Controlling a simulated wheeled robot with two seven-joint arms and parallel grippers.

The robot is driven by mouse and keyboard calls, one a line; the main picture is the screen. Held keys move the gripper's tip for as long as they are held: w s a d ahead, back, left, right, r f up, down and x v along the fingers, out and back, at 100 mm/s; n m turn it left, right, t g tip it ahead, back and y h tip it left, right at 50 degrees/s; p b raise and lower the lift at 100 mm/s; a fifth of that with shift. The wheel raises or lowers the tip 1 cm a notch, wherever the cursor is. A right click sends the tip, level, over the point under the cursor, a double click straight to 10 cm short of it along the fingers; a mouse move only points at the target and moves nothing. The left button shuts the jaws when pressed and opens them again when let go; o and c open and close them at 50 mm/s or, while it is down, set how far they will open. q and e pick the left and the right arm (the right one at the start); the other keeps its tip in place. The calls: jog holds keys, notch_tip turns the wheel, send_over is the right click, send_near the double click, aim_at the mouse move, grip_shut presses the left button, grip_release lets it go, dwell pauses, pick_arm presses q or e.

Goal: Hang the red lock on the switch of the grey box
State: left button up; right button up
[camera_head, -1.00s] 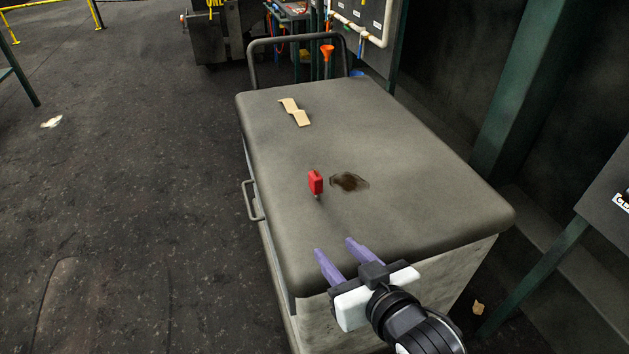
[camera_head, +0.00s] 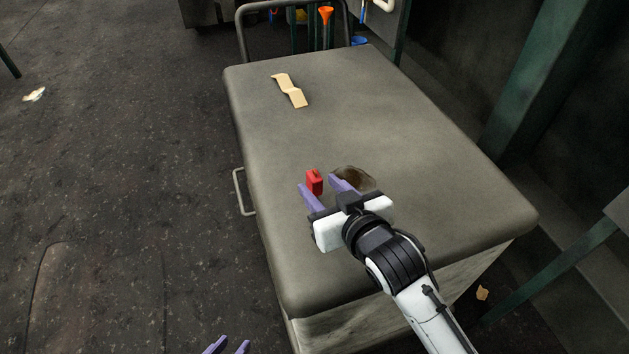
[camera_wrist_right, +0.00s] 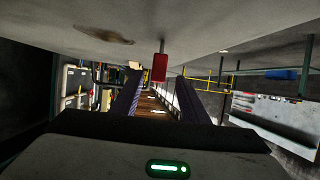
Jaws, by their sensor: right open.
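The red lock (camera_head: 314,182) stands on the grey cart top (camera_head: 400,150), left of a dark stain. My right gripper (camera_head: 319,185) is open, its purple fingertips close to the lock on either side; contact cannot be told. In the right wrist view the red lock (camera_wrist_right: 160,67) shows ahead, between the lines of the two open fingers (camera_wrist_right: 158,88). My left gripper (camera_head: 228,346) shows only as two spread purple fingertips at the bottom edge, empty. The switch of the grey box cannot be made out; a grey panel (camera_head: 619,210) is cut off at the right edge.
A bent tan strip (camera_head: 290,91) lies farther back on the cart. The cart has a rail handle (camera_head: 240,30) behind and a side handle (camera_head: 241,192) at left. A green post (camera_head: 530,85) stands at right. The cart top around the lock is mostly clear.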

aim_at(318, 181)
jog(key=x, duration=0.4)
jog(key=shift+w, duration=0.35)
jog(key=shift+r, duration=0.1)
grip_shut()
